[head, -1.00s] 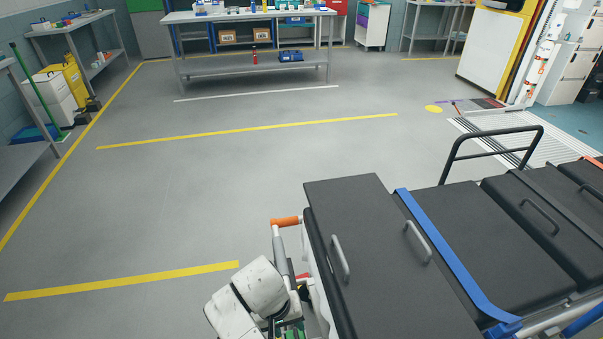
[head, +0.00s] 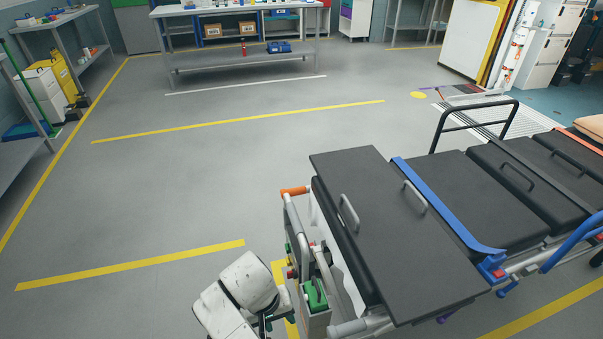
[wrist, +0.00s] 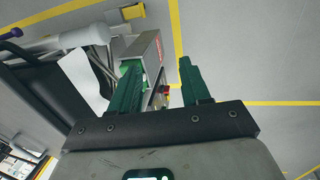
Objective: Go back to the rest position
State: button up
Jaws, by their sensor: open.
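My gripper (wrist: 158,85) shows in the wrist view with its two green fingers apart and nothing between them. Beyond the fingers, in the wrist view, is a grey metal box (wrist: 147,47) on the end of the stretcher. In the head view my white arm is at the bottom, left of the stretcher (head: 385,235), and the gripper's fingers are not clear there. The same grey box with a green part in it (head: 316,298) stands just right of my arm.
The stretcher has dark pads, a blue strap (head: 440,205) and a black rail (head: 474,122). A metal workbench (head: 240,60) stands at the back, with shelves (head: 75,45) at the left. The grey floor with yellow lines is clear left of the stretcher.

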jog(key=s+d+f+m+y, duration=0.1)
jog(key=s+d, duration=0.4)
jog(key=d, duration=0.6)
jog(key=s+d+f+m+y, duration=0.15)
jog(key=s+d, duration=0.35)
jog(key=d, duration=0.5)
jog(key=s+d+r, duration=0.3)
jog(key=s+d, duration=0.3)
jog(key=s, duration=0.1)
jog(key=s+d+r+m+p, duration=0.1)
jog(key=s+d+r, duration=0.2)
jog(key=s+d, duration=0.2)
jog(key=s, duration=0.3)
jog(key=shift+s+d+r, duration=0.15)
jog(key=shift+s+d, duration=0.05)
jog(key=shift+d, duration=0.2)
